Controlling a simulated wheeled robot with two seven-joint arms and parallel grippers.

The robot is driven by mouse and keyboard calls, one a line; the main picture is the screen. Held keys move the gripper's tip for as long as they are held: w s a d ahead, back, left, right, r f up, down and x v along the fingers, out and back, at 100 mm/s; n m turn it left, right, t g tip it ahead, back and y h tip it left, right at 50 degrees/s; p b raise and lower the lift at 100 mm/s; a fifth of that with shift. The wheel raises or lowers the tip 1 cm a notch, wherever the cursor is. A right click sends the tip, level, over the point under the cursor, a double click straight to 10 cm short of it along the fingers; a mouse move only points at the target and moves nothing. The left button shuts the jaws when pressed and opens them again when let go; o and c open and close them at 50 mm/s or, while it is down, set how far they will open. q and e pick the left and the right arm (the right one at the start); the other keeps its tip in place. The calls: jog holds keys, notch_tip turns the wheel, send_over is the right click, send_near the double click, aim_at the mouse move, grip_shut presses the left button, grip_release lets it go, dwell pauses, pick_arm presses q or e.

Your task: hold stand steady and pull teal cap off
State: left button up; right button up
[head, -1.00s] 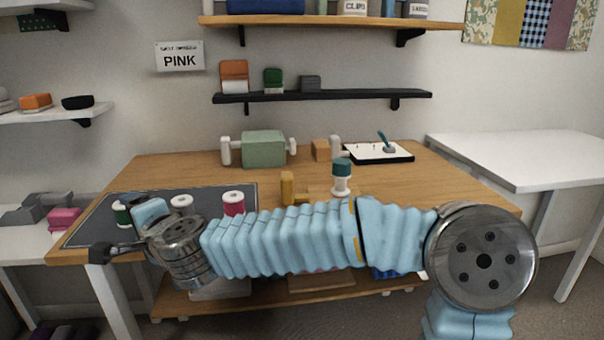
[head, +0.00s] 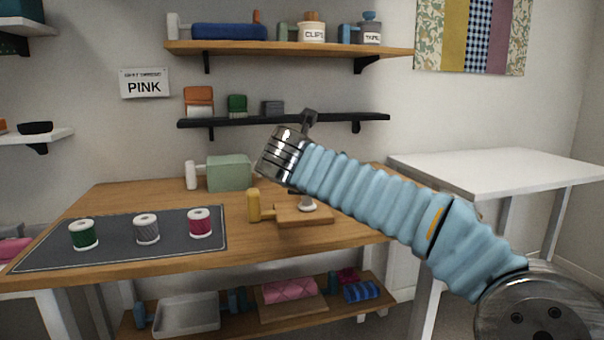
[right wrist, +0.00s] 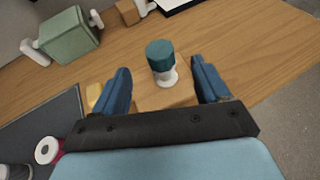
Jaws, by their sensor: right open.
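The teal cap (right wrist: 160,54) sits on top of a small white stand (right wrist: 168,78) in the right wrist view, upright on a wooden board. In the head view only the stand's white base (head: 308,206) shows; my right arm hides the cap. My right gripper (right wrist: 160,66) is open, its two blue fingers on either side of the cap and stand, with gaps on both sides and no visible contact. In the head view the right gripper (head: 309,120) is mostly hidden behind its wrist. My left gripper is not in view.
The wooden board (head: 318,217) has a yellow handle-like piece (head: 253,204) at its left. A green block (head: 229,173) stands behind. A dark mat (head: 115,252) holds three spools at left. The black shelf (head: 225,122) hangs behind my right wrist. The table front is clear.

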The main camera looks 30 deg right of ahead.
jog(key=x, duration=0.8)
jog(key=shift+w+d+f, duration=0.15)
jog(key=shift+w, duration=0.1)
jog(key=c, duration=1)
jog(key=o, duration=1.1)
